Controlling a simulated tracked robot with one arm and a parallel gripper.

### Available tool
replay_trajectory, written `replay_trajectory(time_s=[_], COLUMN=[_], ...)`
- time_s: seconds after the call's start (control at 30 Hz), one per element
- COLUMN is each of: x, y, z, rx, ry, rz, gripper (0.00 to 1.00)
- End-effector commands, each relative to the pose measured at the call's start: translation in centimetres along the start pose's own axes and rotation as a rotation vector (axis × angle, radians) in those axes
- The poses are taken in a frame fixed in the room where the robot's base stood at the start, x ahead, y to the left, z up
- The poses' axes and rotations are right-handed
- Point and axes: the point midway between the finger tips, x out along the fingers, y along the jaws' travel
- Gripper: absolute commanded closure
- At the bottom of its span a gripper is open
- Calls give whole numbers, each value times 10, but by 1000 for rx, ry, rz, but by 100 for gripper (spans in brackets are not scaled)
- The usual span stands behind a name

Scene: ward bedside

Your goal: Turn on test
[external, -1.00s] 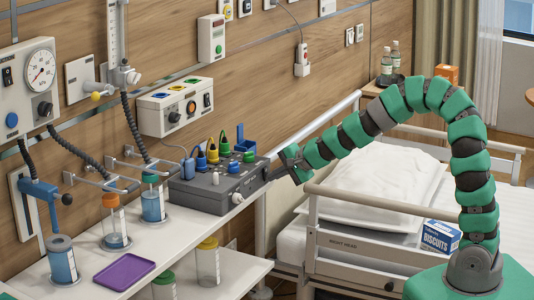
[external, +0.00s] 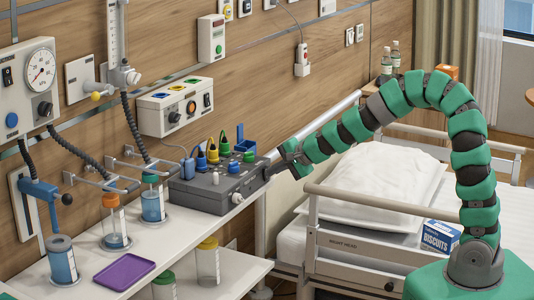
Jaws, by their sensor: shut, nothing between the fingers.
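My gripper (external: 273,158) is shut and empty. It is at the right end of the grey box (external: 207,197) on the shelf, pointing left; I cannot tell whether it touches the box. Yellow, blue and green plugs, small knobs and a blue holder show on the box's top. No label reading "test" is legible, and I cannot tell any switch's state.
The white shelf (external: 185,244) holds several capped jars and a purple tray (external: 124,271). A bed rail (external: 368,198) and pillow (external: 385,175) lie under my arm. A gauge panel (external: 33,85) is on the wall at left.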

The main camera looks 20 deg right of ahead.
Motion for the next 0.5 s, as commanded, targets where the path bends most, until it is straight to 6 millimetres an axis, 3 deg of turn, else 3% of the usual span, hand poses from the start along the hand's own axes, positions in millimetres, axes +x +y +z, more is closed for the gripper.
replay_trajectory(time_s=[0.27, 0.5], x=[-8, -37], y=[4, 21], z=[-1, -1], rx=[2, 2], ry=[0, 1], rz=[-1, -2], gripper=[100, 100])
